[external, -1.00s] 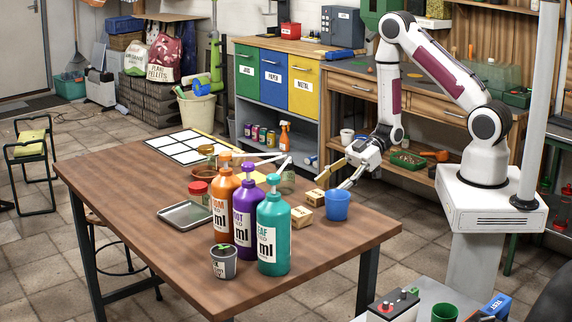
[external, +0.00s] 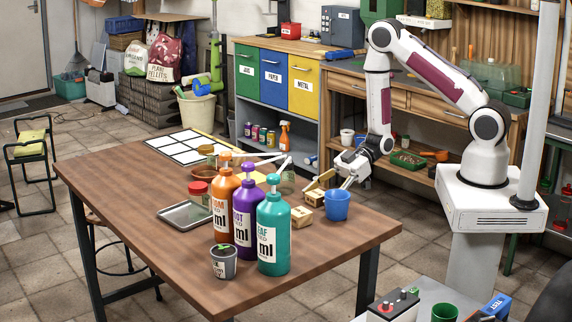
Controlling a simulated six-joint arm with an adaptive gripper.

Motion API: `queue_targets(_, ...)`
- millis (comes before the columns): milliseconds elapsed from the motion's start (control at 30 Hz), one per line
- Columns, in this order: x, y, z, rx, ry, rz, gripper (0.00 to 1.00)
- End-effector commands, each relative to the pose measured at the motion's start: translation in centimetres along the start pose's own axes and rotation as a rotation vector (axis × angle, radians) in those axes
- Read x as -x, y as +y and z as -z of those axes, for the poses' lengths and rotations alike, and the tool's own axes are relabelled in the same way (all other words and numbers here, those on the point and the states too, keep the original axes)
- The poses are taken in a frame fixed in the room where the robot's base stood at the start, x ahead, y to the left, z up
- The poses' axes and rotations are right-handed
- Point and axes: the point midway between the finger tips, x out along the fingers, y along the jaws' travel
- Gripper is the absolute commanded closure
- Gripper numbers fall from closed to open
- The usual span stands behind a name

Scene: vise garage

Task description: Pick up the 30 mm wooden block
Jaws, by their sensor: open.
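Two small wooden blocks stand on the brown table near its right end. The rear block (external: 315,198) is just left of a blue cup (external: 336,206), and the front block (external: 302,217) is closer to the bottles. Their markings are too small to read, so I cannot tell which is 30 mm. My gripper (external: 334,187) is open above the table's right end, close to the rear block and behind the blue cup. Its fingers are spread and nothing shows between them. I cannot tell whether a finger touches the block.
Orange, purple (external: 247,217) and teal (external: 273,233) pump bottles stand left of the blocks. A small grey pot (external: 223,262) stands in front. A metal tray (external: 185,214) and red-lidded jar (external: 198,193) lie further left. The table's front right corner is clear.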

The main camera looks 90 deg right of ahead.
Motion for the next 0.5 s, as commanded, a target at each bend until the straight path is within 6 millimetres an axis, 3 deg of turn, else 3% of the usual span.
queue_targets(333, 0.02, -0.01, 0.00, 0.000, 0.000, 0.000, 0.48)
queue_targets(467, 0.02, -0.01, 0.00, 0.000, 0.000, 0.000, 0.82)
queue_targets(500, 0.02, -0.01, 0.00, 0.000, 0.000, 0.000, 0.86)
